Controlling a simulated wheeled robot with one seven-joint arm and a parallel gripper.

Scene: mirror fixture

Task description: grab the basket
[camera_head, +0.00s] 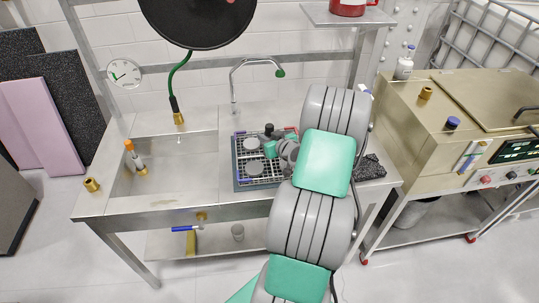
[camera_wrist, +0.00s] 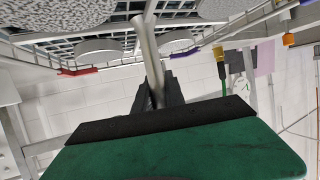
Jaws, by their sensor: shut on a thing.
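The basket (camera_head: 236,172) is a dark grid rack with a bluish-grey rim, on the steel counter right of the sink basin. Several round grey discs lie in it. In the wrist view the basket's grid (camera_wrist: 188,37) fills the top, seen tilted, with red and blue clips along its edge. My gripper (camera_wrist: 160,92) is shut on a grey metal bar (camera_wrist: 148,50), which appears to be the basket's handle. In the head view my gripper is over the basket's right part, and my arm hides its right side. I cannot tell whether the basket is lifted.
A faucet (camera_head: 234,88) stands behind the basket. The sink basin (camera_head: 178,165) is left, with an orange-capped bottle (camera_head: 130,150) in it. A dark granular block (camera_head: 370,168) lies right of my arm. A steel machine (camera_head: 440,120) stands at the right.

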